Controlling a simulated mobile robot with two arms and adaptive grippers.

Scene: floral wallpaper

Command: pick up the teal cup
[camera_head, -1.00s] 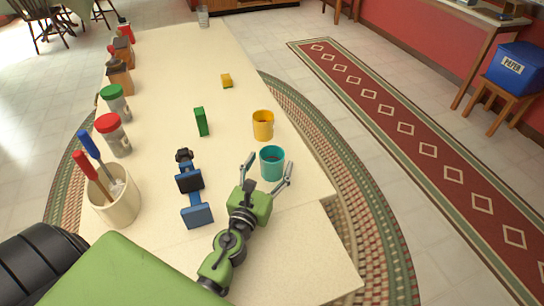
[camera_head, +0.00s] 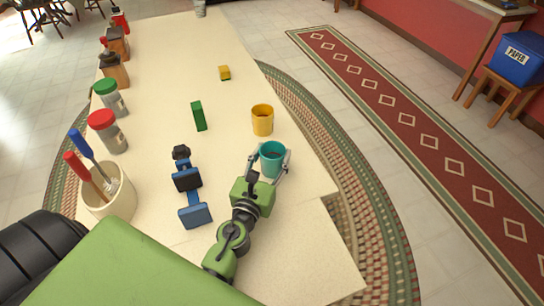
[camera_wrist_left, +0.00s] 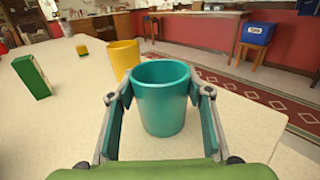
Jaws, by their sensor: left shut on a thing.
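The teal cup (camera_head: 272,160) stands upright near the right edge of the cream table, and it fills the middle of the left wrist view (camera_wrist_left: 162,100). My left gripper (camera_head: 268,163) is shut on the cup, with one finger against each side; the fingers also show around it in the left wrist view (camera_wrist_left: 160,110). The cup appears to be on the table or very close to it; I cannot tell if there is a gap. My right gripper is not in view.
A yellow cup (camera_head: 262,120) stands just behind the teal cup. A green box (camera_head: 198,116), a small yellow block (camera_head: 225,73) and a blue object (camera_head: 188,183) are on the table (camera_head: 170,80). A utensil crock (camera_head: 119,200) and red- and green-lidded jars line the left.

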